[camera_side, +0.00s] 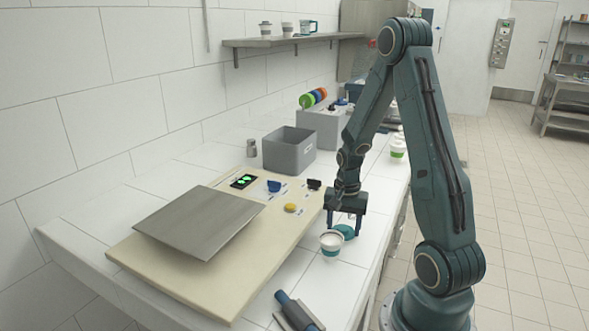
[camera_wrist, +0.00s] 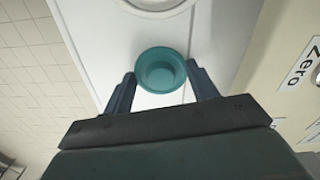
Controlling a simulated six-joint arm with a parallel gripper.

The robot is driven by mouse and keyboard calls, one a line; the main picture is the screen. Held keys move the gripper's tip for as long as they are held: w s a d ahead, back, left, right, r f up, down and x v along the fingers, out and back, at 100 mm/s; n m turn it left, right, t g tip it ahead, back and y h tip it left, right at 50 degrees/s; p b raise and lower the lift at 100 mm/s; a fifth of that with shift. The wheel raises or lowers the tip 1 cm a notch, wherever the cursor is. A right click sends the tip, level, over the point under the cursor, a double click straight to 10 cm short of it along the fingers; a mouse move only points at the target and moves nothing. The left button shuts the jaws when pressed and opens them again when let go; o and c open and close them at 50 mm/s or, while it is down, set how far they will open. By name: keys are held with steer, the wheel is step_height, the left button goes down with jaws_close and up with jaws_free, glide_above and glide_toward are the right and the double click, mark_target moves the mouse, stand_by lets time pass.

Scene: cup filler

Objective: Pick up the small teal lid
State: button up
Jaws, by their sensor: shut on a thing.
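The small teal lid (camera_wrist: 161,70) is round with a rim and a recessed middle. In the wrist view it lies between the two fingertips of my gripper (camera_wrist: 161,72), which is shut on it. In the side view the lid (camera_side: 347,231) shows right below my gripper (camera_side: 344,216), just behind a white cup with a teal band (camera_side: 331,245). The cup partly hides the lid there. I cannot tell whether the lid touches the counter. In the wrist view the rim of a white round thing (camera_wrist: 155,8) shows at the top edge.
A beige board (camera_side: 190,290) with a grey metal plate (camera_side: 199,222), buttons and a green display (camera_side: 243,181) lies to the left. A dark blue and grey tool (camera_side: 297,312) lies in front. White counter is clear around the cup.

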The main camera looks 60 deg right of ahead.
step_height(320, 180, up, 20)
steer(key=shift+f, duration=0.15)
stand_by(0.5)
steer(key=shift+a+f, duration=0.1)
stand_by(0.4)
glide_above(331, 239)
step_height(331, 239, down, 6)
steer(key=f, duration=0.1)
steer(key=shift+r, duration=0.25)
steer(key=shift+f, duration=0.1)
steer(key=shift+f, duration=3.2)
steer(key=shift+f, duration=0.4)
steer(key=shift+c, duration=0.2)
